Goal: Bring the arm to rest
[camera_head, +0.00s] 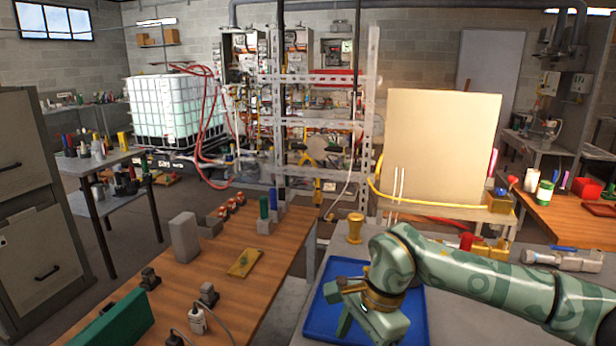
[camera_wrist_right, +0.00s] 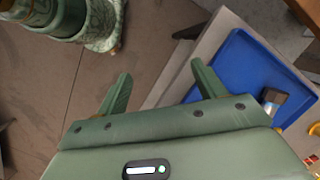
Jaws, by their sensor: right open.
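My right arm comes in from the right in the head view, bent at the wrist. Its green right gripper (camera_head: 345,306) hangs over the blue tray (camera_head: 316,322) on the grey worktop. In the right wrist view the two fingers of the right gripper (camera_wrist_right: 161,70) stand wide apart with nothing between them. The blue tray (camera_wrist_right: 238,62) lies to the right of the fingers there, with a small grey and dark item (camera_wrist_right: 272,97) in it. The gripper hides much of the tray in the head view. My left gripper is not in view.
A yellow stepped knob (camera_head: 355,228) stands behind the tray. Red and brass fittings (camera_head: 478,243) and a metal valve piece (camera_head: 565,258) lie behind my forearm. A wooden bench (camera_head: 225,297) with blocks and plugs is to the left. A tan board (camera_head: 440,145) stands behind.

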